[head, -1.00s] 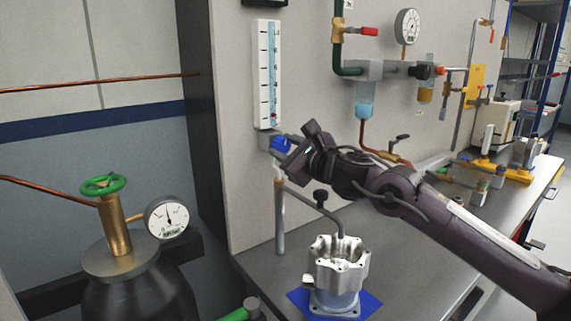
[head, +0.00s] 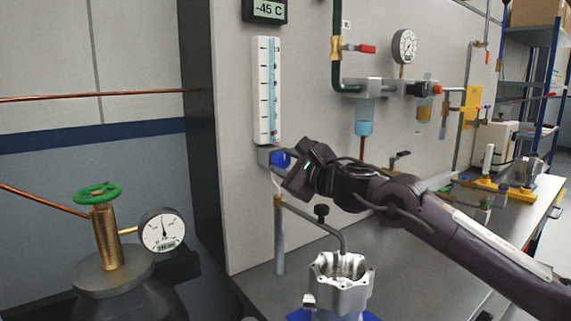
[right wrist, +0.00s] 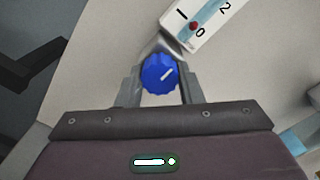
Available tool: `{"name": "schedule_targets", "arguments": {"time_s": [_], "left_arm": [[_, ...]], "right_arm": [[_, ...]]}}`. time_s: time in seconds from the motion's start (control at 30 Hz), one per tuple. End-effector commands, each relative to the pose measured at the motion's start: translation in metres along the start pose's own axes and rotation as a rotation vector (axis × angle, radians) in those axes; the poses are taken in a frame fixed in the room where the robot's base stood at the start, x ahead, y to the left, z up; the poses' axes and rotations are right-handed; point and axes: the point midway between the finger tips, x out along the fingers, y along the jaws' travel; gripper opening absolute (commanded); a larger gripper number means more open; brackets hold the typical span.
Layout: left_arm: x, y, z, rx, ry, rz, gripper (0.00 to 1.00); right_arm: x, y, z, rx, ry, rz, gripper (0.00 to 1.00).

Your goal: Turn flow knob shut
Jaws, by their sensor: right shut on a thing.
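The blue flow knob (head: 280,158) sits at the bottom of the white flow tube gauge (head: 266,90) on the panel. My right gripper (head: 288,166) reaches it from the right and is shut on it. In the right wrist view the knob (right wrist: 160,74) lies between the two fingers of the gripper (right wrist: 160,84), and its white line points to the upper right. The gauge (right wrist: 204,22) shows a red float low in its tube, near the 0 end. My left gripper is not in view.
A metal housing (head: 341,278) stands on a blue mat (head: 298,315) below my right arm, with a bent pipe (head: 312,219) leading to it. A gas cylinder with a green handwheel (head: 98,192) and a dial gauge (head: 163,231) stand at left.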

Motion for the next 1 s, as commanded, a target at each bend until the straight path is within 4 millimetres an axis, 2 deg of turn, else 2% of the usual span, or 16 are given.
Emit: {"name": "schedule_targets", "arguments": {"time_s": [0.07, 0.1, 0.27, 0.5, 0.63, 1.0], "left_arm": [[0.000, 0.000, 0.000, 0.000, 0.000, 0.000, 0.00], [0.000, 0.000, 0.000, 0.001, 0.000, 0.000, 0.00], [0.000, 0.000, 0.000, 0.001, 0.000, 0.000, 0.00], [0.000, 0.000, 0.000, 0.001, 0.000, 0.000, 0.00], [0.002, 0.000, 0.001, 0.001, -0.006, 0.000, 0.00], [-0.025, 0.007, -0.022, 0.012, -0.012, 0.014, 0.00]], "right_arm": [[0.000, 0.002, -0.001, -0.003, 0.001, 0.003, 0.11], [0.000, 0.002, -0.001, -0.003, 0.001, 0.003, 0.36], [0.000, 0.001, 0.000, -0.002, 0.000, 0.002, 0.55], [0.000, 0.001, 0.000, -0.001, 0.000, 0.001, 0.55], [-0.007, 0.001, -0.001, -0.001, -0.001, 0.001, 0.55], [-0.066, 0.001, -0.002, -0.002, 0.000, 0.001, 0.55]]}}
